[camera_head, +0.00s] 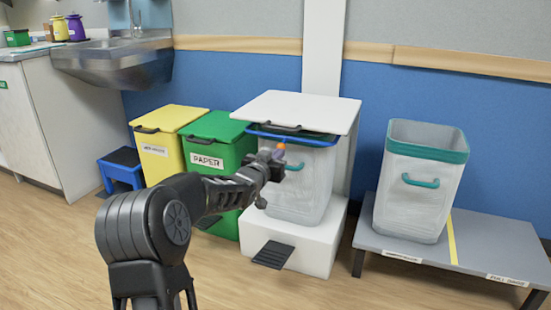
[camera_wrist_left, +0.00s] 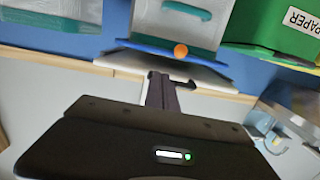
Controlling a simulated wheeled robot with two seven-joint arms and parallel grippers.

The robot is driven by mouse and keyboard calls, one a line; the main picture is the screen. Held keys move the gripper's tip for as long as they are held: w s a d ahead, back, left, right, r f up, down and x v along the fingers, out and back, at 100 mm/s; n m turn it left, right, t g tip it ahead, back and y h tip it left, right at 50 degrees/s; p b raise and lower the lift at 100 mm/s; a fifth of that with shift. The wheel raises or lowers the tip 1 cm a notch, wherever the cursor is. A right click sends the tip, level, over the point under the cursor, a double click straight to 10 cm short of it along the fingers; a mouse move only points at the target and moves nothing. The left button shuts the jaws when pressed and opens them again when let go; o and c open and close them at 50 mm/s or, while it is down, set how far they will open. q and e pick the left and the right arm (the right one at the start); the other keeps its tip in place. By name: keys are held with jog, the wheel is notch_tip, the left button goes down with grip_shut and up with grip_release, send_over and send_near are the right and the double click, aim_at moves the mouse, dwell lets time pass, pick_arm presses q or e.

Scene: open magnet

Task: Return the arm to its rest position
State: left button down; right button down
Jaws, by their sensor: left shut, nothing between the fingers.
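My left arm reaches in from the lower left of the head view. Its gripper (camera_head: 284,160) is raised in front of the white lidded bin (camera_head: 300,190). The fingers are shut and hold nothing. In the left wrist view the closed fingers (camera_wrist_left: 170,92) show in the middle, with an orange dot (camera_wrist_left: 181,50) beyond them. The same orange spot shows by the fingertips in the head view. My right gripper is in neither view.
A green paper bin (camera_head: 215,150) and a yellow bin (camera_head: 165,145) stand left of the white bin. A translucent bin with a teal rim (camera_head: 420,180) stands on a low grey platform (camera_head: 460,245) at the right. A blue step stool (camera_head: 121,168) is at the left. The front floor is clear.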

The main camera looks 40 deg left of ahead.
pick_arm(q)
jog(key=shift+r, duration=0.1)
dwell(0.4)
